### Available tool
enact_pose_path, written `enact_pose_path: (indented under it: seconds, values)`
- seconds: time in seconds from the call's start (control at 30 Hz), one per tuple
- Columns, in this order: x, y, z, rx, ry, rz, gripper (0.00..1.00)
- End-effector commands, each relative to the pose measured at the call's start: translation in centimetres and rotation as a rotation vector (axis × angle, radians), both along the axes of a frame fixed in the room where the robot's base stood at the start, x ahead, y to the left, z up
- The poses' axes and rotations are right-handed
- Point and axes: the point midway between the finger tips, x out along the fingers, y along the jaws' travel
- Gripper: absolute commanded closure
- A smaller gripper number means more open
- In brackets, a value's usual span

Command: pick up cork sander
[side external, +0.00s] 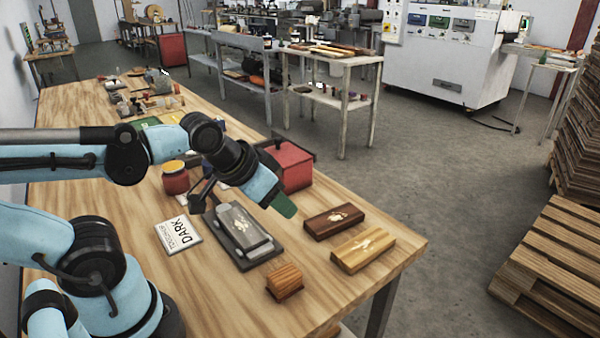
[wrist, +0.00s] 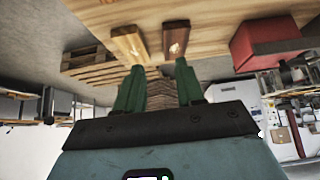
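A small orange-brown ridged block (side external: 284,281), which I take to be the cork sander, sits near the front edge of the table in the side view. I cannot make it out in the wrist view. My gripper (side external: 285,208) is in the air behind it, above the table and close to the dark box. In the wrist view my gripper (wrist: 158,80) shows two green fingers well apart with nothing between them.
A dark inlaid box (side external: 333,221) and a light wood box (side external: 363,249) lie to the right. A grey block (side external: 243,229) rests on a dark tray (side external: 262,256). A "DARK" card (side external: 178,236), red jar (side external: 176,181) and red box (side external: 294,168) stand nearby.

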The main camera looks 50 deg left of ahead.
Motion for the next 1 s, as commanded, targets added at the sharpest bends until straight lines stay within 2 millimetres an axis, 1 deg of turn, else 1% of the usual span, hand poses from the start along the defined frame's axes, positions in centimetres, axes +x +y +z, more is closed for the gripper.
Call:
enact_pose_path:
  seconds: [0.03, 0.23, 0.5, 0.6, 0.67, 0.9, 1.0]
  values:
    - [0.0, 0.0, 0.0, 0.000, 0.000, 0.000, 0.54]
    - [0.0, 0.0, 0.0, 0.000, 0.000, 0.000, 0.23]
    - [0.0, 0.0, 0.0, 0.000, 0.002, 0.000, 0.23]
    - [0.0, -0.4, -0.1, -0.006, 0.037, -0.003, 0.23]
    - [-0.1, -0.9, -0.2, -0.013, 0.086, -0.007, 0.23]
    - [-0.9, -3.7, -0.9, -0.027, 0.394, -0.014, 0.23]
    - [-1.3, -4.6, -1.1, -0.017, 0.503, -0.010, 0.23]
